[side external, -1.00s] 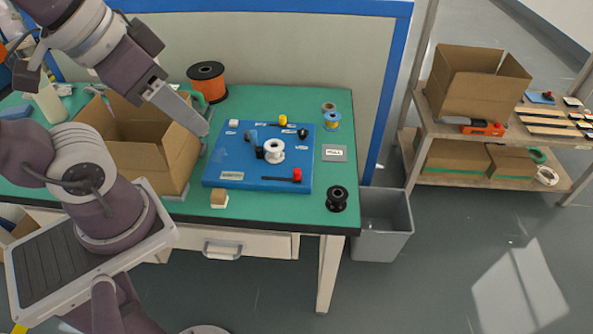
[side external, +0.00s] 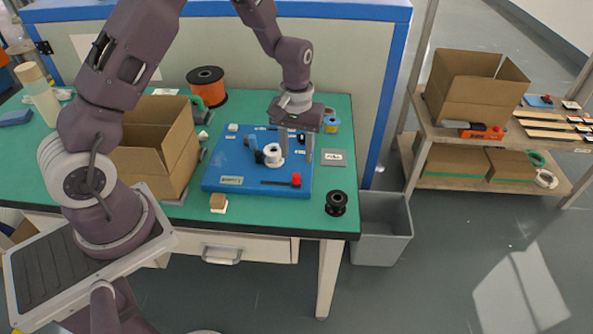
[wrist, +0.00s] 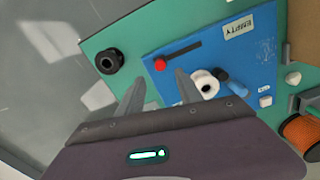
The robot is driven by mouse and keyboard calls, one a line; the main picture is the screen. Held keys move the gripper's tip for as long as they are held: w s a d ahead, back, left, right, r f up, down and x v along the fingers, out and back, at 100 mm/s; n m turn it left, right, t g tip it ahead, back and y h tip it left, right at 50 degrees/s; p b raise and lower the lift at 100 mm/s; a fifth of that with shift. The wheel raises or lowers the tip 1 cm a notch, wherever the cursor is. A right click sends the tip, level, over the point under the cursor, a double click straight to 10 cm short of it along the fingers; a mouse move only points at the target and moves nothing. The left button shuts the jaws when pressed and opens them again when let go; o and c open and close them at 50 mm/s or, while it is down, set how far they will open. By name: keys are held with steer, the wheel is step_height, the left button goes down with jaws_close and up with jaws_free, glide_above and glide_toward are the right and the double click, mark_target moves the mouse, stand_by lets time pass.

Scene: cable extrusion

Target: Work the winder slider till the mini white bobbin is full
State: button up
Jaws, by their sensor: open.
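The blue winder board (side external: 225,170) lies on the green table. The white bobbin (side external: 273,155) sits near its middle beside a blue lever-like part (side external: 254,147); the bobbin also shows in the wrist view (wrist: 206,84). How much is wound on it is too small to tell. A red knob (side external: 296,180) is at the right end of a dark slot near the board's front edge; it also shows in the wrist view (wrist: 160,64). My gripper (side external: 296,156) is open and empty over the board's right part, behind the knob. It hides the board's back right corner. In the wrist view, the fingers (wrist: 159,80) point towards the knob.
A black spool (side external: 336,203) stands at the table's front right corner. A grey label plate (side external: 319,158) lies right of the board. An open cardboard box (side external: 152,160) stands left, an orange spool (side external: 207,87) at the back. A grey bin (side external: 385,225) is on the floor.

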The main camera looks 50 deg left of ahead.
mark_target(297, 175)
step_height(297, 175, down, 7)
steer(key=shift+f, duration=0.1)
jaws_close()
stand_by(1.5)
